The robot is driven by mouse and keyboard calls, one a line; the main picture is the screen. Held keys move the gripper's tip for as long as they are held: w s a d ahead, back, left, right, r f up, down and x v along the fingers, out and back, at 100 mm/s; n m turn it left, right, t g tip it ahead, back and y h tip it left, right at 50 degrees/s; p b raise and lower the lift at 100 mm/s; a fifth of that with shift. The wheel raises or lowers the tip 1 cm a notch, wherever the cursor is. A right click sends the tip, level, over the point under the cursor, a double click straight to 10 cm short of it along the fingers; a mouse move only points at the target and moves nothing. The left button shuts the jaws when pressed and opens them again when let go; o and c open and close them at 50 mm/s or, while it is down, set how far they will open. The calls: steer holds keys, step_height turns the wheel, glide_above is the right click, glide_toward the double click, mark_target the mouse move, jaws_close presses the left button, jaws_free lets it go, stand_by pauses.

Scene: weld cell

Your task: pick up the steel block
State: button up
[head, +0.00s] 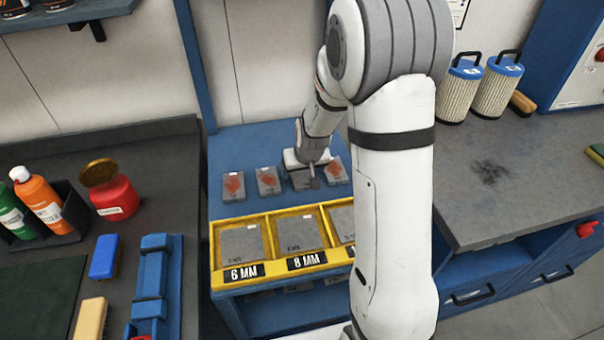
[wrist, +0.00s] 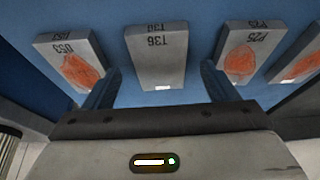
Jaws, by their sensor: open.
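Several grey steel blocks lie in a row on a blue surface. A gap shows between the block and each finger. Blocks with orange-red patches lie to its left (wrist: 72,62) and right (wrist: 247,58). In the head view, my gripper (head: 308,177) is over the row, partly covering the plain block. Two patched blocks lie left of it (head: 233,186) (head: 267,182), and one lies right (head: 336,170).
A yellow bin rack (head: 268,268) labelled 6 MM and 8 MM stands in front of the row. My arm hides its right part. Bottles, a red pot (head: 113,197) and blue tools (head: 152,280) are on the left bench. A grey worktop (head: 530,165) is at right.

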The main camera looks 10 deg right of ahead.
steer(key=shift+x, duration=0.85)
steer(key=shift+w+r, duration=0.1)
steer(key=c, duration=1.6)
